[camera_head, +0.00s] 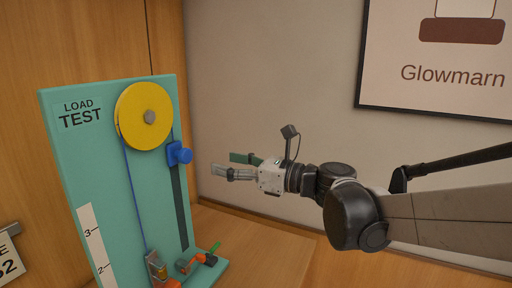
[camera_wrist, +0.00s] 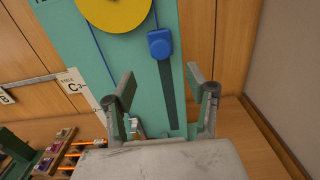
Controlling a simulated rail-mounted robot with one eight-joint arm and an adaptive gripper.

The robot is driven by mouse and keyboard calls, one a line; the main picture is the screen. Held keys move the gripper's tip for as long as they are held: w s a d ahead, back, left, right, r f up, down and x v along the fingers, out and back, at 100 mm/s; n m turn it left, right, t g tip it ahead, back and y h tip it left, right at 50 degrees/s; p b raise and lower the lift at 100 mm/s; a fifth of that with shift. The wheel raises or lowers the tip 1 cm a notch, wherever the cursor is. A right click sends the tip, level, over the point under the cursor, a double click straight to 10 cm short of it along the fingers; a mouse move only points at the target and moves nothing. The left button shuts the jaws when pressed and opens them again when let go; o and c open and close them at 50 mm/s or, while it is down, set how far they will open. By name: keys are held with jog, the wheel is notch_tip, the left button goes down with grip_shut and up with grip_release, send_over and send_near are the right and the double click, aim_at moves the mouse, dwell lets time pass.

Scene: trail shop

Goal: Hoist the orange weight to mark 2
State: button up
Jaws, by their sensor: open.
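A teal board (camera_head: 110,150) headed "LOAD TEST" stands upright with a yellow pulley wheel (camera_head: 133,108) and a blue cord (camera_head: 134,190). The cord runs down to a grey and yellowish piece (camera_head: 156,266). An orange part (camera_head: 173,284), perhaps the weight, shows just below at the picture's bottom edge; its full shape is cut off. A white scale (camera_head: 92,240) shows marks 3 and 2. A blue handle (camera_head: 180,153) sits at the top of a dark vertical slot (camera_head: 179,205); it also shows in the wrist view (camera_wrist: 160,43). My gripper (camera_head: 221,172) is open and empty, apart from the handle; its fingers show in the wrist view (camera_wrist: 160,88).
A green-handled orange and grey fitting (camera_head: 197,262) sits at the board's foot. In the wrist view, a rack with small coloured pieces (camera_wrist: 55,150) stands lower left. A wall and framed poster (camera_head: 440,55) are behind my arm.

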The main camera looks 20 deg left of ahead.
aim_at(188, 155)
jog(key=a, duration=0.4)
jog(key=w+a+p, duration=0.1)
jog(key=a, duration=0.3)
jog(key=w+a+p, duration=0.1)
jog(key=a, duration=0.4)
jog(key=shift+w, duration=0.2)
grip_shut()
